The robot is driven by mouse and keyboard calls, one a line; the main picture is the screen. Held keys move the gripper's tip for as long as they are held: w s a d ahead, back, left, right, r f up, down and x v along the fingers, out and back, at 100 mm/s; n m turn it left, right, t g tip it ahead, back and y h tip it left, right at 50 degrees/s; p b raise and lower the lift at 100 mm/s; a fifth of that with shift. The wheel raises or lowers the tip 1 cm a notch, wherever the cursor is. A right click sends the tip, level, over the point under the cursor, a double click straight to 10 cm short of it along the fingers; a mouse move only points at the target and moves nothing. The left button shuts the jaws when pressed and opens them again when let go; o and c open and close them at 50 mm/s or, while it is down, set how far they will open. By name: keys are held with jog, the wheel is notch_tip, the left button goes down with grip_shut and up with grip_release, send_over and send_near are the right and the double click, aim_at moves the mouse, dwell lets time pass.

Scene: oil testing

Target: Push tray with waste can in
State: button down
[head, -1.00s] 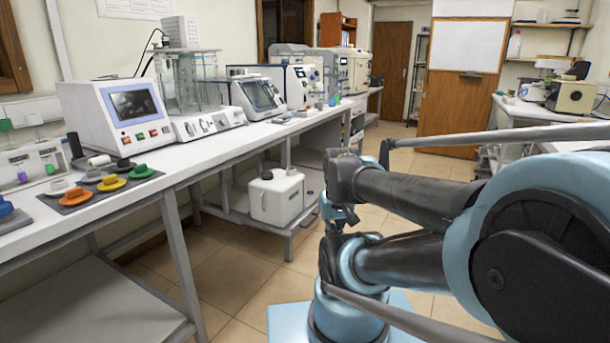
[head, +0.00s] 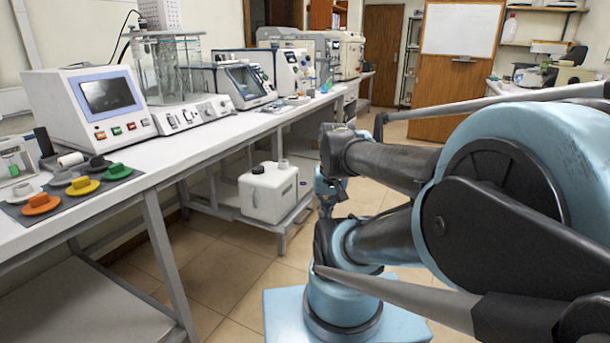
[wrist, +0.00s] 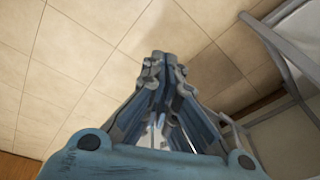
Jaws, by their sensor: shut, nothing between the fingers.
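The waste can (head: 268,195), a white canister with a dark cap, stands upright on a low grey tray (head: 296,219) under the long bench. The tray sticks out from under the bench toward the aisle. My gripper (head: 326,208) hangs low, just right of the tray and can in the head view, partly hidden by my arm. In the wrist view my gripper (wrist: 164,57) has its fingertips together, with nothing between them, over floor tiles. A grey frame and pale surfaces show at the right there; I cannot tell which part they are.
The long white bench (head: 150,178) carries instruments and several coloured pieces on a dark mat. Its grey leg (head: 168,262) stands front left of the tray. Tiled floor (head: 225,265) is clear in front of the tray. A wooden door (head: 383,55) is at the back.

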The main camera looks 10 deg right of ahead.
jog(key=w+d+r+m+y, duration=0.1)
jog(key=w+r+m+y, duration=0.1)
jog(key=w+m, duration=0.6)
jog(key=w+r+m+y, duration=0.25)
jog(key=w+m, duration=0.25)
jog(key=w, duration=0.7)
jog(key=w+d+f+m+t+y, duration=0.1)
jog(key=w+d+f+m+t, duration=0.1)
jog(key=w+d+m, duration=0.45)
jog(key=w+d+f+m+t+y, duration=0.1)
jog(key=w+d+f+m, duration=0.25)
jog(key=w, duration=0.65)
send_near(298, 178)
notch_tip(298, 178, down, 3)
jog(key=a, duration=0.2)
jog(key=shift+w+a+f+m, duration=0.1)
jog(key=shift+w+a+m, duration=0.2)
jog(key=shift+w, duration=0.5)
